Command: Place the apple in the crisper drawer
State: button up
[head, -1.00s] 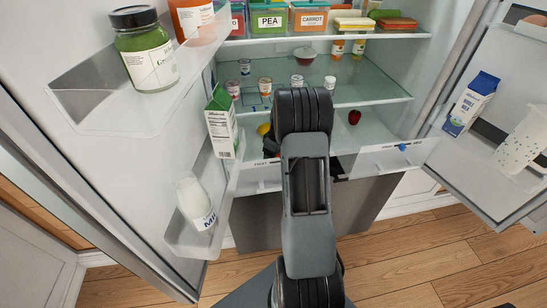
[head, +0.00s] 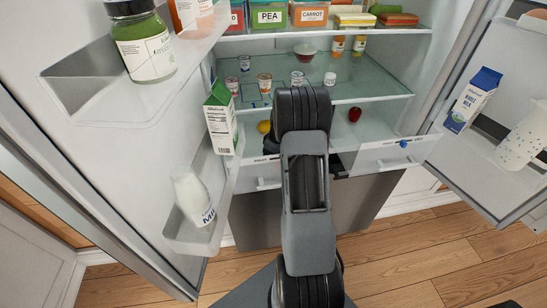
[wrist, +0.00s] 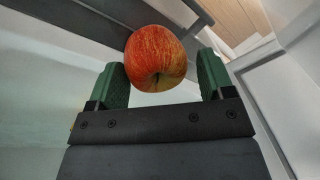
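The apple (wrist: 157,58), red with yellow streaks and its stem end towards the camera, sits between the green fingertips of my gripper (wrist: 162,65) in the wrist view. My gripper appears shut on it, though a thin gap seems to show at the right finger. In the head view my arm hides the gripper and this apple. The fridge's low white drawer fronts show on both sides of my arm, the left drawer (head: 268,182) and the right drawer (head: 380,160). My arm reaches between them, and most of their insides are hidden.
A lemon (head: 264,127) and a small dark red fruit (head: 355,114) lie low in the fridge. The left door holds a green-labelled carton (head: 220,118) and a milk bottle (head: 192,198). The right door, with a blue carton (head: 473,98), stands open. Wooden floor shows in front.

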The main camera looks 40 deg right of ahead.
jog(key=shift+o, duration=1.3)
jog(key=shift+r, duration=0.1)
jog(key=shift+r+p, duration=0.35)
jog(key=shift+p, duration=0.05)
notch_tip(320, 180, up, 12)
jog(key=d+b, duration=0.1)
jog(key=d, duration=0.1)
jog(key=shift+s+b, duration=0.2)
jog(key=shift+b, duration=0.1)
jog(key=shift+r, duration=0.15)
